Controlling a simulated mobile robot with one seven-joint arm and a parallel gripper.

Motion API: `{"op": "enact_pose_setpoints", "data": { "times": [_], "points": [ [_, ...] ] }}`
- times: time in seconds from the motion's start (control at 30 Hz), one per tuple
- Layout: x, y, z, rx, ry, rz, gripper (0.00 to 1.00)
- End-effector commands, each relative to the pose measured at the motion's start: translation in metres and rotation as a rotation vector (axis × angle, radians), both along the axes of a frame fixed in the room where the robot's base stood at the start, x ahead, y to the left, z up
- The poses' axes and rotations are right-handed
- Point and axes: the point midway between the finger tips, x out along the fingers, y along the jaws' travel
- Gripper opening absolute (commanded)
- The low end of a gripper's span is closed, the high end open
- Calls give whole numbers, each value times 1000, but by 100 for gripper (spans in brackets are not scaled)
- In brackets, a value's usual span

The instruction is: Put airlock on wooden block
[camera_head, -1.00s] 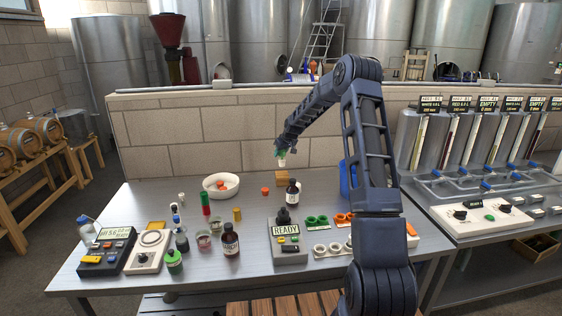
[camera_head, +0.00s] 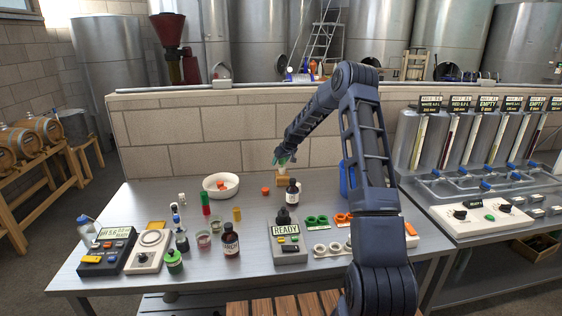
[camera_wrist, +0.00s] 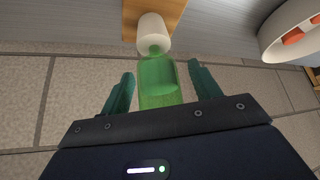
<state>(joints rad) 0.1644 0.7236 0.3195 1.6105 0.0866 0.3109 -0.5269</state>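The airlock (camera_wrist: 158,80) is a translucent green piece with a white end. In the wrist view it lies between my two teal fingers, with a narrow gap on each side, so my gripper (camera_wrist: 161,88) looks open around it. Its white end meets the face of the wooden block (camera_wrist: 130,12). In the head view my gripper (camera_head: 283,160) is just above the wooden block (camera_head: 284,177) at the back of the bench. The airlock's white end (camera_head: 283,168) shows at the block's top, and the fingers partly hide the rest.
A dark bottle (camera_head: 292,193) stands just in front of the block. A white bowl (camera_head: 220,194) with orange pieces is to the left, with an orange piece (camera_head: 265,190) between. A blue container (camera_head: 346,182) is to the right, partly behind my arm. The brick wall is close behind.

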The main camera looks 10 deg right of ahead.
Motion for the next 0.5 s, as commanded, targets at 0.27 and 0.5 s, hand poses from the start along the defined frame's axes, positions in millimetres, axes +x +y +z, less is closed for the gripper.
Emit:
{"op": "enact_pose_setpoints", "data": {
  "times": [0.27, 0.5],
  "points": [
    [0, 0, 2, 0, 0, 0, 62],
    [-11, -6, 23, 0, -1, -1, 62]
  ]
}}
